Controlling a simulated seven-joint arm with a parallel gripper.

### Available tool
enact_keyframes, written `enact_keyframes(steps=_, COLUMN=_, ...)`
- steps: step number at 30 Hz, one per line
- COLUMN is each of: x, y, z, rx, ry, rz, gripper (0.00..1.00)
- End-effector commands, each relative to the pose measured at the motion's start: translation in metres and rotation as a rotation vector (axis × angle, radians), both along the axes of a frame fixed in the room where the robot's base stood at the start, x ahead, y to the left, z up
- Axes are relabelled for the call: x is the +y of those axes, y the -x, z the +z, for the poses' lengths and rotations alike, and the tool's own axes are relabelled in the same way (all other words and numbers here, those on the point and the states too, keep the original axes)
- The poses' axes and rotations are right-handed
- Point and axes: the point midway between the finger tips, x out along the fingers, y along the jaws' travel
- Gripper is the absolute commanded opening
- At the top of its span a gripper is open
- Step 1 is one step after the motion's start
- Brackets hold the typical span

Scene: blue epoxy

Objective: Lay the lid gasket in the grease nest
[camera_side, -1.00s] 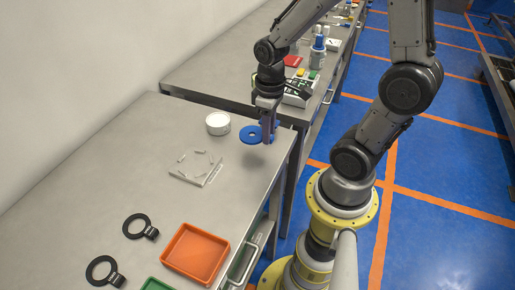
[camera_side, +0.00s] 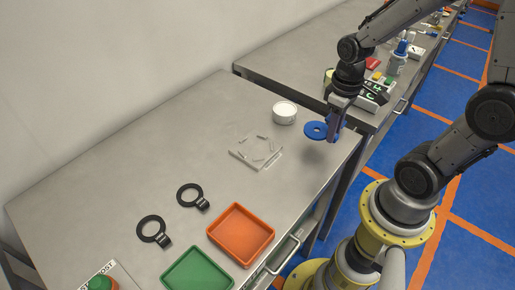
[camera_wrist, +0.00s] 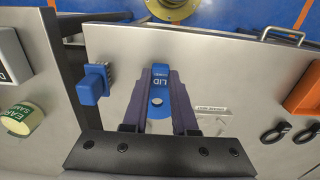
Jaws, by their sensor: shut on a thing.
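The lid gasket is a blue ring (camera_side: 315,130) with a tab marked LID, which shows in the wrist view (camera_wrist: 160,78). My gripper (camera_side: 335,128) is shut on it by the tab and holds it flat above the right part of the bench, near its far end. The grease nest is a pale, see-through plate (camera_side: 257,151) with several short raised pieces in a ring. It lies on the bench to the left of the gasket, apart from it. In the wrist view, only a labelled edge of the nest (camera_wrist: 211,111) shows; my gripper hides much of the rest.
A white round tub (camera_side: 284,113) stands close behind the nest. Two black rings with tabs (camera_side: 190,195) (camera_side: 151,229), an orange tray (camera_side: 241,236) and a green tray (camera_side: 198,272) lie nearer. A second bench with equipment stands beyond a gap.

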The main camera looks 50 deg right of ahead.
Motion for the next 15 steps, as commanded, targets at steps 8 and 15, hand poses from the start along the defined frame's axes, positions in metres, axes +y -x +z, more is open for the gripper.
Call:
enact_keyframes(steps=8, x=0.0000, y=0.0000, z=0.0000, rx=0.000, ry=0.000, rz=0.000, gripper=0.00)
enact_keyframes(steps=15, x=0.0003, y=0.0009, z=0.0011, rx=0.008, ry=-0.002, rz=-0.054, gripper=0.00)
